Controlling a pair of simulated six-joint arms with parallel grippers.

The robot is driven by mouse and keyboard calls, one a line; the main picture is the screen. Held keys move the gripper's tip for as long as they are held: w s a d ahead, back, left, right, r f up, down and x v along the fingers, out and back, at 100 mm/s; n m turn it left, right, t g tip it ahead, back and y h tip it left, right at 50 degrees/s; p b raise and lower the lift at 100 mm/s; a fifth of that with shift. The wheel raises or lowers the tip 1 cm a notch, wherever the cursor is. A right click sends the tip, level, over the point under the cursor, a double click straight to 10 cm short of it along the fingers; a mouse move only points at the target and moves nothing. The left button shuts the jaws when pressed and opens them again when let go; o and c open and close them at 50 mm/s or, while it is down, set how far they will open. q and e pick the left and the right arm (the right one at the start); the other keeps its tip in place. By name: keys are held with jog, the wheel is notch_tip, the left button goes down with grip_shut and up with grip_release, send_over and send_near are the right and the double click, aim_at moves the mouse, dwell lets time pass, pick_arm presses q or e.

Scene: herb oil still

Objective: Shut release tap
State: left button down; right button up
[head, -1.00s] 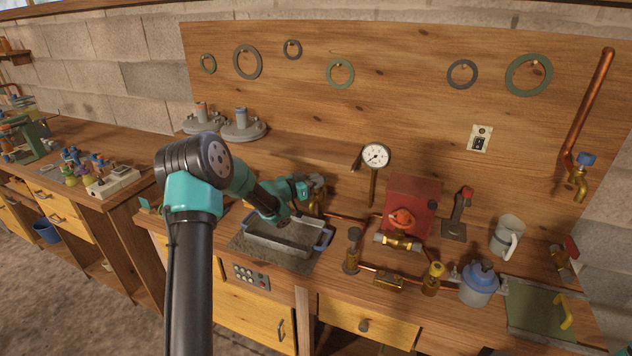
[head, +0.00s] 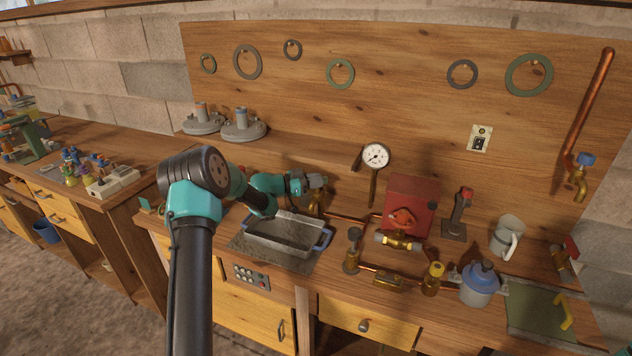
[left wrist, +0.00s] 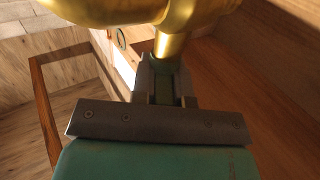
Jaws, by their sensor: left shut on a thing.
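My left gripper (head: 318,183) is at the brass tap (head: 316,204) just behind the metal tray, on the left part of the bench. In the left wrist view, the brass body (left wrist: 150,12) fills the top edge, with a short brass stem (left wrist: 168,46) coming down to the fingers. My left gripper (left wrist: 165,84) is shut there on a part at the end of this stem, which looks like the tap's handle. The fingers hide most of that part, so I cannot tell how far the handle is turned.
A metal tray (head: 254,242) with blue handles lies before the tap. A copper pipe (head: 347,217) runs right toward a red box (head: 424,191). A pressure gauge (head: 375,156) stands behind. A blue-lidded jar (head: 478,295) stands at the right front.

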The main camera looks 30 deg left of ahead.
pick_arm(q)
jog(key=m+g+h, duration=0.2)
jog(key=g, duration=0.1)
jog(key=m+g+h, duration=0.2)
jog(key=m+g, duration=0.1)
jog(key=shift+w+g, duration=0.1)
jog(key=shift+g, duration=0.6)
jog(key=c, duration=1.1)
grip_release()
jog(key=shift+a, duration=0.1)
jog(key=v, duration=1.2)
jog(key=shift+f, duration=0.1)
